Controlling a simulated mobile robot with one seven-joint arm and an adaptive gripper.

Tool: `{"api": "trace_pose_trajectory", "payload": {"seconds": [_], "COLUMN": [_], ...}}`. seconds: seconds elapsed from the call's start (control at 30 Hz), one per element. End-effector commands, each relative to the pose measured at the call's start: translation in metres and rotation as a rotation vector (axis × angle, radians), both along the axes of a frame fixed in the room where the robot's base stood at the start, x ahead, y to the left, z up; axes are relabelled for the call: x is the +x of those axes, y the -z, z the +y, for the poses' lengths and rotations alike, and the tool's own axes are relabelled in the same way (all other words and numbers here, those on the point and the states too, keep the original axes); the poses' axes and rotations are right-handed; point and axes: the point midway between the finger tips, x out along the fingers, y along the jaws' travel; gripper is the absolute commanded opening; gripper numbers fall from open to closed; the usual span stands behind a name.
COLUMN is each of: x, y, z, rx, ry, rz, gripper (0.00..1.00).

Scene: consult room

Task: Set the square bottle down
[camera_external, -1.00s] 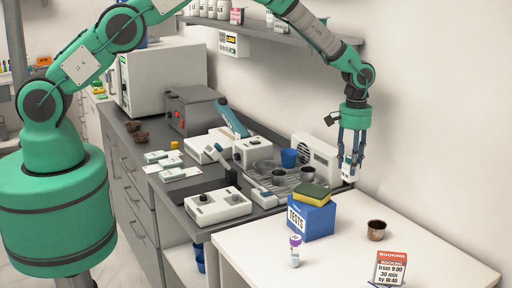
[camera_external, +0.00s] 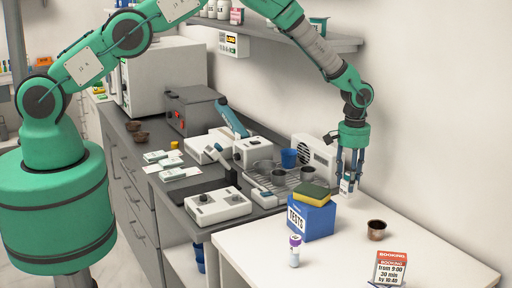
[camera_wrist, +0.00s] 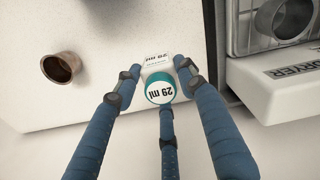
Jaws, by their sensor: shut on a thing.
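The square bottle (camera_external: 346,184) is small and white and sits between my gripper's fingers in the external view. In the wrist view the bottle (camera_wrist: 156,63) shows a white square body and a round teal-rimmed cap marked "29 ml". My gripper (camera_external: 349,181) points down over the far end of the white table (camera_external: 330,252), with its fingers shut around the bottle. The bottle looks close to upright. Its base is low, at or just above the table top; I cannot tell whether it touches.
A brown cup (camera_external: 376,230) stands nearby on the table. A blue box (camera_external: 311,220) with a sponge (camera_external: 312,194) on top is to the left. A white dryer unit (camera_external: 316,155) is close behind. A purple-capped vial (camera_external: 295,252) and a booking sign (camera_external: 390,267) stand nearer the front.

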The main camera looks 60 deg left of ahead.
Motion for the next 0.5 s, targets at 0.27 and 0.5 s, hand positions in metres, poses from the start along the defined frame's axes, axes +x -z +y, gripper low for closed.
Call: {"api": "trace_pose_trajectory", "payload": {"seconds": [0.27, 0.5], "x": [0.000, -0.001], "y": [0.001, 0.017], "z": [0.000, 0.000], "rx": [0.000, 0.000], "ry": [0.000, 0.000], "rz": [0.000, 0.001], "gripper": [0.16, 0.16]}}
